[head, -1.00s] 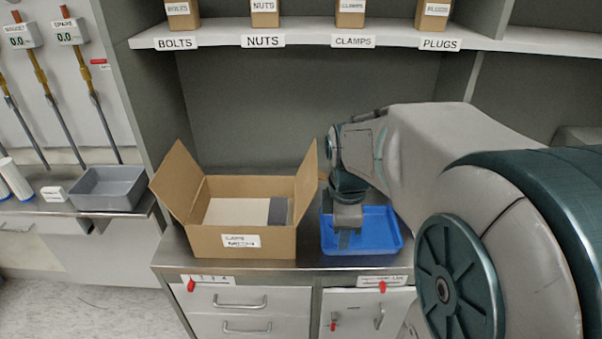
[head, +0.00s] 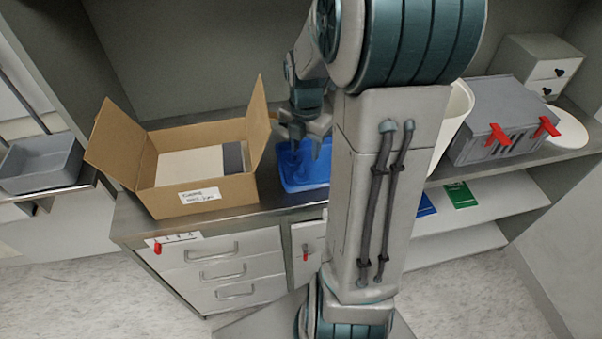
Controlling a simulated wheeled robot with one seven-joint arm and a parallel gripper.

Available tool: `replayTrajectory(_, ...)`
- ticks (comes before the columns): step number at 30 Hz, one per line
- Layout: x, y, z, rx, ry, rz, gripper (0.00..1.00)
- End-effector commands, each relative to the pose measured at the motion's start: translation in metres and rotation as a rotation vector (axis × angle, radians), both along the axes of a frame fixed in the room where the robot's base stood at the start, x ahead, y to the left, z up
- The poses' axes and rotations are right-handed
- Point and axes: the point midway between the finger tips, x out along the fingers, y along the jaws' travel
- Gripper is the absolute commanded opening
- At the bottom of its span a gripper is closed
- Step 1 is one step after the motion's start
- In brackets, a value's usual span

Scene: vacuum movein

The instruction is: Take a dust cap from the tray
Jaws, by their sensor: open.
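The blue tray (head: 291,182) sits on the metal counter, right of the cardboard box. My own arm covers its right part. My gripper (head: 304,143) is open over the tray, with its fingers pointing down. I cannot tell how far the fingertips are above the tray floor. No dust cap can be made out in the tray; the gripper and arm hide much of it.
An open cardboard box (head: 205,197) with raised flaps stands left of the tray. A grey bin (head: 40,165) is at far left. A grey case with red latches (head: 505,118), a white container (head: 455,118) and a small drawer unit (head: 540,62) stand at right.

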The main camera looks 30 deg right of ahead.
Motion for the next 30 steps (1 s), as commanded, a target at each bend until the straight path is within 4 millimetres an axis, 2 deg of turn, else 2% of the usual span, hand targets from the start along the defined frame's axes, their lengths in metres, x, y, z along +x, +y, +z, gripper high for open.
replayTrajectory(3, 0.0, 0.001, -0.019, 0.001, 0.003, 0.001, 0.41)
replayTrajectory(11, 0.001, 0.004, -0.037, 0.001, 0.003, 0.003, 0.41)
replayTrajectory(19, 0.004, 0.008, -0.073, 0.0, 0.001, 0.002, 0.41)
replayTrajectory(23, 0.004, 0.008, -0.08, -0.001, 0.0, 0.003, 0.41)
replayTrajectory(29, 0.004, 0.008, -0.08, -0.001, 0.0, 0.003, 0.41)
replayTrajectory(30, 0.004, 0.008, -0.08, -0.001, 0.0, 0.003, 0.33)
